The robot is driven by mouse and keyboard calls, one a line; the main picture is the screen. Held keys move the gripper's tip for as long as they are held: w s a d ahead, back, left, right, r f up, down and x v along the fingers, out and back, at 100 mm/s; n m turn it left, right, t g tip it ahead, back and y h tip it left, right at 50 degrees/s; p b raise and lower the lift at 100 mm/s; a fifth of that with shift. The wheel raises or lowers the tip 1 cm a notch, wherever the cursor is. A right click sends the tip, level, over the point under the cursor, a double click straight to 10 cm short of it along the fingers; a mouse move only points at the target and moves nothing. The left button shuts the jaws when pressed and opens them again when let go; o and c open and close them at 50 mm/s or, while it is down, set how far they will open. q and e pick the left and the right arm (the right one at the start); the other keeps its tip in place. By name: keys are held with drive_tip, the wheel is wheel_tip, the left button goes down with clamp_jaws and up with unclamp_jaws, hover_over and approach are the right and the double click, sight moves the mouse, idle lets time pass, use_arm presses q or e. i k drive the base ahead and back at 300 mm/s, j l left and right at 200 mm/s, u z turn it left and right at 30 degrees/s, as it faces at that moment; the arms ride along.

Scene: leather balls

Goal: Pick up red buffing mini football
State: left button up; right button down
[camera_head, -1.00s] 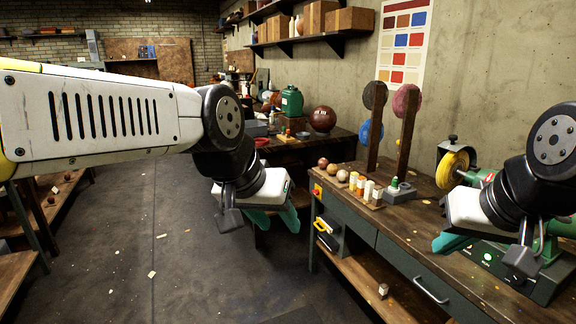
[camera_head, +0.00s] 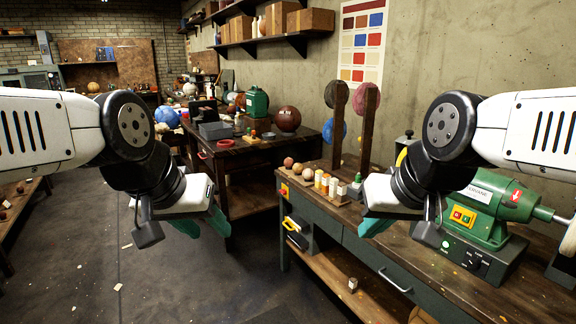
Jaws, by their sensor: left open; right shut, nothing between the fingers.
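I cannot tell for certain which thing is the red mini football. A pinkish-red round piece (camera_head: 371,99) is mounted on a wooden post at the back of the workbench, next to a dark brown one (camera_head: 336,95) and a partly hidden blue one (camera_head: 339,130). A reddish small ball (camera_head: 288,162) sits with two paler ones at the bench's left end. My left gripper (camera_head: 201,226) hangs open and empty over the floor, left of the bench. My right gripper (camera_head: 376,227) is shut and empty above the bench front, in front of the posts.
The wooden workbench (camera_head: 420,262) carries small bottles (camera_head: 326,184) and a green machine (camera_head: 488,207) at the right. A back table (camera_head: 240,155) holds a large maroon ball (camera_head: 288,118) and clutter. The floor (camera_head: 85,265) at left is mostly clear.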

sight(289, 163)
drive_tip(key=i+j+z, duration=0.35)
drive_tip(key=i+j, duration=0.6)
drive_tip(key=i, duration=0.45)
drive_tip(key=i+j+z, duration=0.4)
drive_tip(key=i+j, duration=0.9)
